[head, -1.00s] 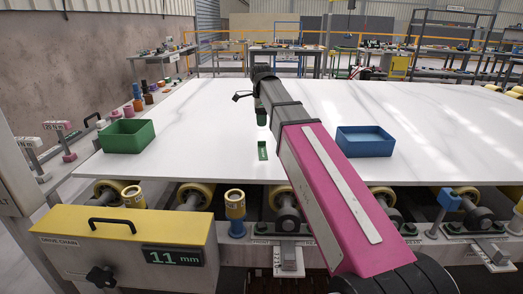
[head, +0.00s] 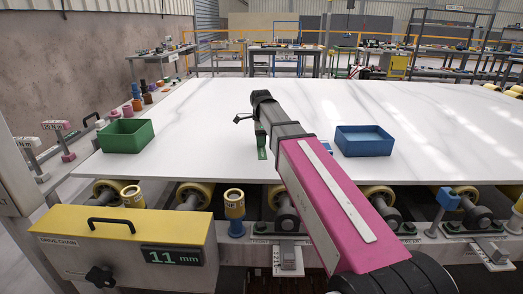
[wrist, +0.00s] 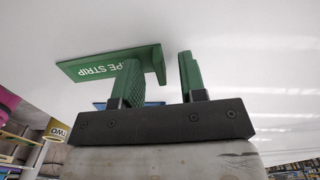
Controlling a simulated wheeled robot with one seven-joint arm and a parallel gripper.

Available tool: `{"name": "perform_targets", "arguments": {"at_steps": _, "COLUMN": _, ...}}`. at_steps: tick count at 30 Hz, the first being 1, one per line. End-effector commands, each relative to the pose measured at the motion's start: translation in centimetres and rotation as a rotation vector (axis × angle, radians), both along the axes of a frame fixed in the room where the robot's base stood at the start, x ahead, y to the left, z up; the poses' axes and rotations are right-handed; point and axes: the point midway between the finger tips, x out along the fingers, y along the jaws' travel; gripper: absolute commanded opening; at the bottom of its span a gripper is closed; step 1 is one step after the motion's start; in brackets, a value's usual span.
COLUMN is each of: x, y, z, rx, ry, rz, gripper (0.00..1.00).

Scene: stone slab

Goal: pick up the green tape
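The green tape (head: 262,154) is on the white slab near its front edge, partly hidden behind my gripper in the head view. In the wrist view the green tape (wrist: 105,63) is a flat strip with white lettering ending in "PE STRIP" and an upturned tab at its right end. My gripper (head: 261,138) is low over the tape. In the wrist view my gripper (wrist: 160,62) has its two green fingers apart, with the tab showing in the gap beside the left finger. Whether a finger touches it cannot be told.
A green bin (head: 127,136) stands on the slab (head: 205,120) at left. A blue bin (head: 364,141) stands to the right of my arm.

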Motion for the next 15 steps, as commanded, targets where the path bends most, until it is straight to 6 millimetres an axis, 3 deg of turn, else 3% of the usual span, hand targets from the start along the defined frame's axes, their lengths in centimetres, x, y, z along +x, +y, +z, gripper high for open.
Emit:
{"name": "perform_targets", "arguments": {"at_steps": 5, "x": 0.0, "y": 0.01, "z": 0.03, "rx": 0.0, "ry": 0.0, "rz": 0.0, "gripper": 0.35}}
{"name": "perform_targets", "arguments": {"at_steps": 8, "x": 0.01, "y": 0.01, "z": 0.04, "rx": 0.0, "ry": 0.0, "rz": 0.0, "gripper": 0.03}}
{"name": "perform_targets", "arguments": {"at_steps": 15, "x": 0.0, "y": 0.01, "z": 0.06, "rx": 0.0, "ry": 0.0, "rz": 0.0, "gripper": 0.0}}
